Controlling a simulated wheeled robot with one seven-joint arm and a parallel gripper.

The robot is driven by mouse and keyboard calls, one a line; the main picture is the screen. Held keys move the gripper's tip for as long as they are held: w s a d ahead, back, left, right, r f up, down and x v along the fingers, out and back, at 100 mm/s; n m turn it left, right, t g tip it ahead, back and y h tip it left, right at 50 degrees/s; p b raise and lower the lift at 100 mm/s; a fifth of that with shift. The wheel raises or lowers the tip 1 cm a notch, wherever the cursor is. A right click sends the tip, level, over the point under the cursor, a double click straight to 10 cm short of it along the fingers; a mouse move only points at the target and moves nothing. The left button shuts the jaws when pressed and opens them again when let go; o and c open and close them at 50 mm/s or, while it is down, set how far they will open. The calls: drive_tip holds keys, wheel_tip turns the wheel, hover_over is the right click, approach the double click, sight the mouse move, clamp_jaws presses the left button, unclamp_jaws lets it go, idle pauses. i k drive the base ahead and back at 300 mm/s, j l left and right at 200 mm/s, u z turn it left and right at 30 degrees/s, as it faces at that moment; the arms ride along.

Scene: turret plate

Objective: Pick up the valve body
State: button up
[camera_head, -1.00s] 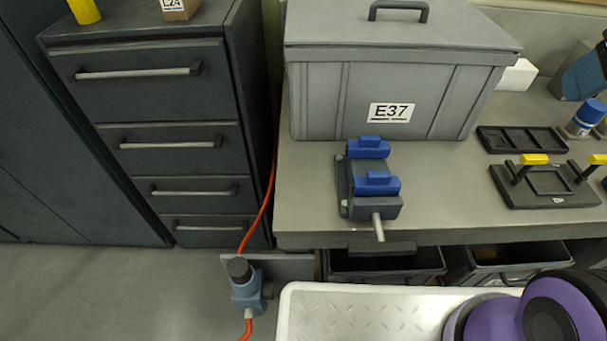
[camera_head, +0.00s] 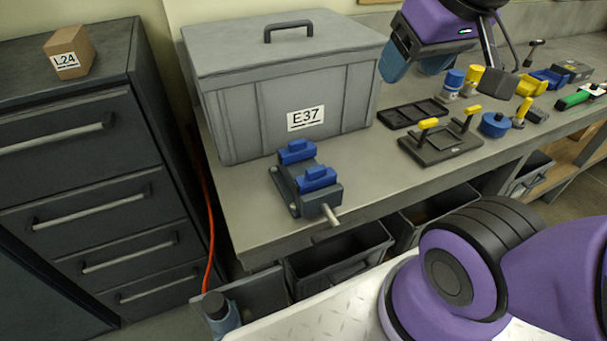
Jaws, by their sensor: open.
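I cannot tell for certain which thing is the valve body. A round blue part with a small top knob (camera_head: 494,124) stands on the bench to the right of the dark clamp plate. A blue-capped cylinder with a pale band (camera_head: 453,80) stands farther back, beside a yellow piece (camera_head: 470,79). My gripper (camera_head: 416,66) hangs over the back of the bench at the upper right. Its blue fingers are apart, with nothing seen between them. It is left of and above the blue-capped cylinder, and it hides part of the bench behind.
A grey lidded crate marked E37 (camera_head: 236,118) stands at the back left, with a blue-jawed vise (camera_head: 312,182) before it. A black tray (camera_head: 410,113) and a clamp plate with yellow handles (camera_head: 425,156) lie mid-bench. Open bins (camera_head: 338,258) sit below. A drawer cabinet (camera_head: 80,205) stands left.

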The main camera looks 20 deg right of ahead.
sight(468, 90)
drive_tip(key=z, duration=1.5)
drive_tip(key=i+l+u, duration=0.1)
drive_tip(key=u, duration=0.35)
drive_tip(key=i+l+u, duration=0.1)
drive_tip(key=l+u, duration=0.15)
drive_tip(key=u, duration=0.15)
drive_tip(key=i+l+u, duration=0.1)
drive_tip(key=l+u, duration=0.2)
drive_tip(key=l, duration=0.4)
drive_tip(key=l+u, duration=0.3)
drive_tip(key=l, duration=0.4)
drive_tip(key=i+l, duration=0.1)
drive_tip(key=l, duration=0.45)
drive_tip(key=i+l, duration=0.1)
drive_tip(key=l, duration=0.45)
drive_tip(key=i+l, duration=0.1)
drive_tip(key=l, duration=0.45)
drive_tip(key=i+l, duration=0.1)
drive_tip(key=l, duration=0.4)
